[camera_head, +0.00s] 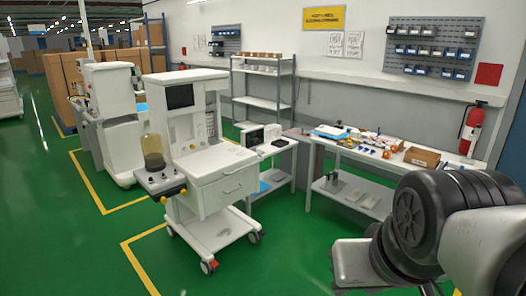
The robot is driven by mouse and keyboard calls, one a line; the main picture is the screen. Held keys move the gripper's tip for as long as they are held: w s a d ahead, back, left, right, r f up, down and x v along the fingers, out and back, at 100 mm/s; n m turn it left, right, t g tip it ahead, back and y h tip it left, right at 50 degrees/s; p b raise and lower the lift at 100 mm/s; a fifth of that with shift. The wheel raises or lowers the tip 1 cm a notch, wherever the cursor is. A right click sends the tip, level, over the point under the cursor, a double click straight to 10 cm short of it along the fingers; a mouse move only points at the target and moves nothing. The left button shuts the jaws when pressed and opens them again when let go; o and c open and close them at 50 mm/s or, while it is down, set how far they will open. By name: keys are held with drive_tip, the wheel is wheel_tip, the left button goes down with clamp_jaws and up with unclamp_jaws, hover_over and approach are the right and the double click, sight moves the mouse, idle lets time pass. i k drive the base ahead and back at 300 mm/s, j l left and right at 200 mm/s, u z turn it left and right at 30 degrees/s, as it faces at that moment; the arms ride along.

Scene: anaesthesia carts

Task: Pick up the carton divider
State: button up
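No carton divider can be told apart with certainty at this size. A small open brown box (422,157) lies on the right part of the white workbench (463,173); what is inside it is too small to make out. Several small orange, blue and white items are spread on the bench top to its left. My arm (430,225) fills the lower right of the view, in front of the bench. My gripper's fingers do not show.
An anaesthesia cart (228,190) stands on the green floor left of the bench, with a second cart (110,110) behind it. A monitor stand (262,137) is between cart and bench. A fire extinguisher (472,128) hangs at right. Floor in front is clear.

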sight(401, 149)
drive_tip(key=i+u, duration=0.1)
drive_tip(key=i, duration=0.4)
drive_tip(key=i+l, duration=0.15)
drive_tip(key=i, duration=0.4)
drive_tip(key=i+u, duration=0.15)
drive_tip(key=i, duration=0.35)
drive_tip(key=i+l+u, duration=0.35)
drive_tip(key=i, duration=0.2)
drive_tip(key=i+l+u, duration=0.35)
drive_tip(key=i+l+z, duration=0.2)
drive_tip(key=z, duration=1.55)
drive_tip(key=i+l+z, duration=0.2)
drive_tip(key=z, duration=0.2)
drive_tip(key=i+l+z, duration=0.1)
drive_tip(key=z, duration=0.3)
drive_tip(key=i+z, duration=0.4)
drive_tip(key=i+l, duration=0.1)
drive_tip(key=i, duration=0.15)
